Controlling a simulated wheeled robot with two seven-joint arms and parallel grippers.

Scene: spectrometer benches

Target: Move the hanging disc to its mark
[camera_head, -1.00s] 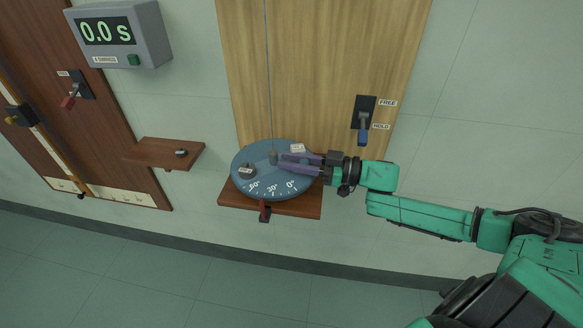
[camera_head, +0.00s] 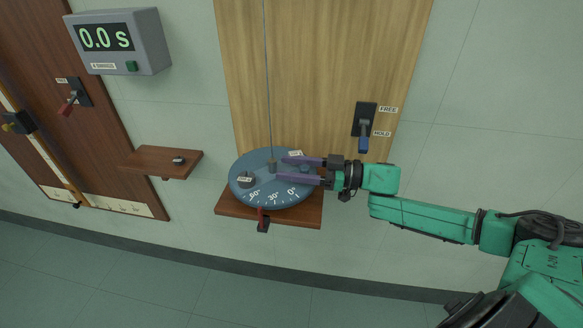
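The blue disc (camera_head: 262,196) with a white angle scale on its front rim sits at the foot of a thin wire (camera_head: 268,90), just over a wooden shelf (camera_head: 235,210). A red pointer (camera_head: 262,216) stands at the shelf's front, below the scale's left half. My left gripper is out of view.
A switch (camera_head: 364,128) marked FREE and HOLD is on the wall to the right, its blue handle at HOLD. A grey timer (camera_head: 118,42) reads 0.0 s. A small wooden shelf (camera_head: 150,160) with a little dark item (camera_head: 179,160) is left of the disc.

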